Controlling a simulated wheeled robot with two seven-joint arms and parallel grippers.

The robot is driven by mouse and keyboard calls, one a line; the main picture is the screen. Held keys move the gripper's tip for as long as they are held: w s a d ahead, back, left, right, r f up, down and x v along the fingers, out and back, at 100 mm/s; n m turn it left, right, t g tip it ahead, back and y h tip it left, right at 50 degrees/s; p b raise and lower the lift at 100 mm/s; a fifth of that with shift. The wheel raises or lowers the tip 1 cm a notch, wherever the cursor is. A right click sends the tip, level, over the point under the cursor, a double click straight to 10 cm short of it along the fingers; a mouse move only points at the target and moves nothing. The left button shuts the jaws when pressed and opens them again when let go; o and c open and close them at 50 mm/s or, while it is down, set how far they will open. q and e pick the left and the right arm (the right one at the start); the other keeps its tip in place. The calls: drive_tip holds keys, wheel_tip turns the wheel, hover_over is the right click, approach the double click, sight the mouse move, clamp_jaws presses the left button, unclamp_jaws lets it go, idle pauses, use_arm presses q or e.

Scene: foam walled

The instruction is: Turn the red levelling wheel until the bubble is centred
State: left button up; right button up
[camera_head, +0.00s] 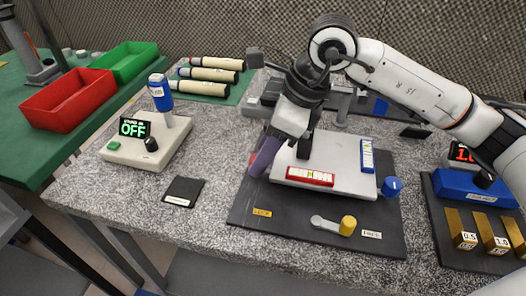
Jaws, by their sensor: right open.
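A pale levelling plate (345,165) sits on a dark base board (245,208). A red-framed level (310,177) lies along its front edge, and a blue-framed level (367,155) lies at its right side. The bubble positions are too small to read. A small bit of red, probably the red wheel (253,158), shows at the plate's left, mostly hidden behind a purple finger. My right gripper (283,152) is open, pointing down over the plate's left end, with one finger beside that red bit. Whether they touch cannot be told. My left gripper is not in view.
A blue wheel (391,187) stands right of the plate and a yellow wheel (347,225) in front. A white OFF box (146,146) with a blue-topped post and a black pad (184,191) are left. Brass blocks (461,231) stand right.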

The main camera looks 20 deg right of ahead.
drive_tip(key=v, duration=0.9)
drive_tip(key=shift+s+d+r, duration=0.15)
drive_tip(key=shift+s+r, duration=0.05)
drive_tip(key=shift+r, duration=0.1)
